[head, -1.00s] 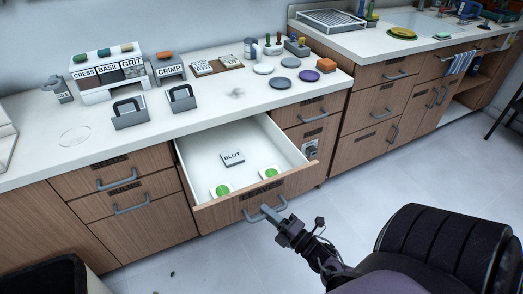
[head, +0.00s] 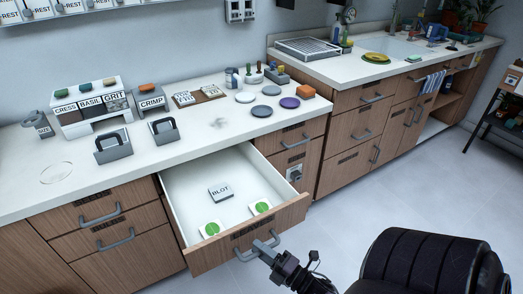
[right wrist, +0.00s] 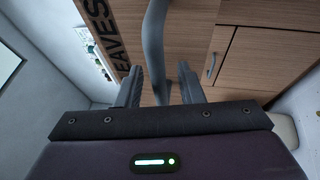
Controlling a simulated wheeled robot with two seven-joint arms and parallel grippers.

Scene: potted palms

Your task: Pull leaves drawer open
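The leaves drawer (head: 245,236) is a wood-fronted drawer with white inner walls, pulled well out from the cabinet in the head view. Inside lie a white BLOT block (head: 220,193) and two white tiles with green round marks (head: 211,229). Its grey bar handle (head: 245,255) is on the front. In the right wrist view, the handle (right wrist: 155,40) runs between the fingers of my right gripper (right wrist: 160,75), with gaps beside it. That gripper also shows at the handle's right end in the head view (head: 268,249). My left gripper is not in view.
The white counter (head: 190,145) above carries grey caddies, labelled boxes and small round dishes. Closed drawers (head: 115,240) flank the open one. Open floor (head: 400,205) lies to the right, and a dark rounded body fills the lower right.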

